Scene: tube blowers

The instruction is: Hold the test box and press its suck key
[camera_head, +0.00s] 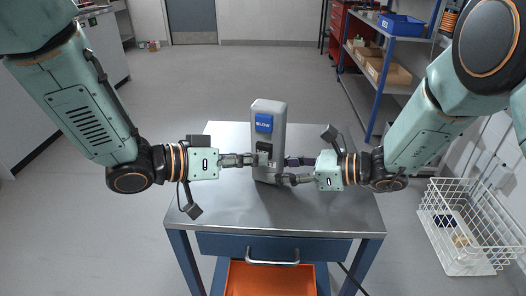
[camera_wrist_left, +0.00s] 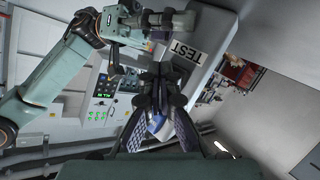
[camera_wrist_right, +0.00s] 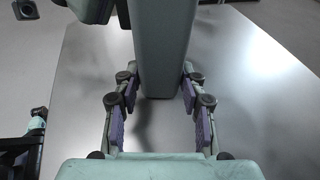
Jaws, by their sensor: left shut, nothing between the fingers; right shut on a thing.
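The test box (camera_head: 269,108) is a tall grey box upright on the metal table. A blue key with white lettering (camera_head: 264,122) is on its upper front, and a dark key (camera_head: 264,147) is below it. My left gripper (camera_head: 258,159) is shut and empty, its tips at the box's front by the lower edge of the dark key. I cannot tell whether they touch it. A TEST label on the box (camera_wrist_left: 187,50) shows in the left wrist view. My right gripper (camera_wrist_right: 160,88) is shut on the box's lower part, with one finger on each side.
The metal table (camera_head: 225,205) is otherwise bare around the box. Its orange drawer (camera_head: 275,280) shows below. A white wire basket (camera_head: 465,225) stands on the right. A blue-framed shelf (camera_head: 378,75) with boxes and a blue bin (camera_head: 400,25) is at the back right.

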